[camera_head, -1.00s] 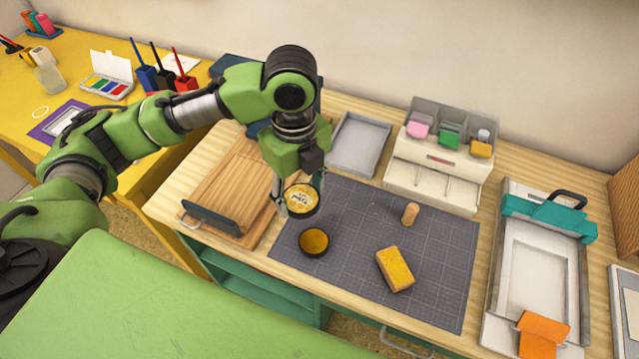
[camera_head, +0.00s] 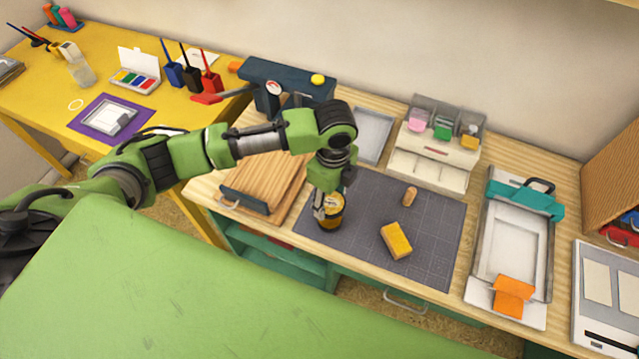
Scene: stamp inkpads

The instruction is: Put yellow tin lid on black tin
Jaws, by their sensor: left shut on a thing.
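My left gripper (camera_head: 328,207) points down over the left part of the dark mat and is shut on the yellow tin lid (camera_head: 336,203). The lid is round with a dark rim and is partly hidden by the fingers. The black tin (camera_head: 330,224), with yellow inside, stands on the mat right under the lid. Lid and tin overlap in this view, and I cannot tell whether they touch or whether the lid is seated. My right gripper is not in view.
On the dark grid mat (camera_head: 430,225) lie a yellow sponge block (camera_head: 397,240) and a small wooden peg (camera_head: 410,196). A wooden board (camera_head: 262,180) is at the left, a white drawer box (camera_head: 432,163) behind, and a press-like frame (camera_head: 512,245) at the right.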

